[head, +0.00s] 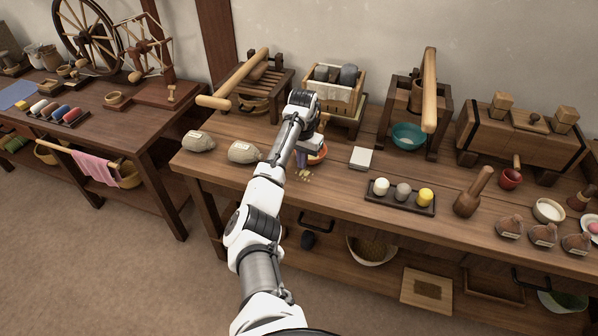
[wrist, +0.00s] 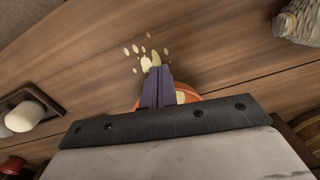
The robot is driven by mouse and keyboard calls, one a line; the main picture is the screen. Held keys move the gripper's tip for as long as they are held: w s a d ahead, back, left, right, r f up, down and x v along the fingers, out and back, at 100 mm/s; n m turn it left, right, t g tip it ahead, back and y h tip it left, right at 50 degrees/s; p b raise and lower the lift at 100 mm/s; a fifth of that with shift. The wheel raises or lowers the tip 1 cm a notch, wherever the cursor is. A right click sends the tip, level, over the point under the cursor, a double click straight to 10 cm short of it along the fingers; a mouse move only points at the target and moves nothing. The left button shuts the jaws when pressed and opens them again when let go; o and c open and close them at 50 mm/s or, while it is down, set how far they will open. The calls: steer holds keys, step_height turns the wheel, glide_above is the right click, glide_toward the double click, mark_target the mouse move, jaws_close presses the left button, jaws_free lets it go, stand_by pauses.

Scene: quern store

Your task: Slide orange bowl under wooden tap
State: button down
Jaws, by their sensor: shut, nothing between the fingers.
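The orange bowl (head: 319,156) stands on the workbench in front of the roller press, partly hidden by my arm. In the wrist view, part of its rim (wrist: 190,91) shows beside and behind my fingers, with something pale inside. My gripper (head: 302,163) is low over the bench at the bowl's near left side. Its purple fingers (wrist: 156,84) are shut and empty. Whether they touch the bowl I cannot tell. I cannot clearly pick out the wooden tap; a small upright wooden piece (head: 516,161) shows above a red pot in front of the wooden chest.
Pale yellow crumbs (head: 304,175) lie by my fingertips. Two grey sacks (head: 243,152) lie to the left. A pale square block (head: 361,157) and a dark tray (head: 399,203) with three balls stand to the right. The roller press (head: 333,92) stands behind the bowl.

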mark_target(311, 158)
steer(key=shift+w+d, duration=0.35)
steer(key=shift+w, duration=0.05)
steer(key=w, duration=0.1)
steer(key=w+d+b, duration=0.1)
steer(key=w, duration=0.1)
steer(key=w+d, duration=0.1)
steer(key=shift+w+d+b, duration=0.15)
steer(key=shift+w+b, duration=0.1)
steer(key=shift+b, duration=0.05)
steer(key=shift+s, duration=0.15)
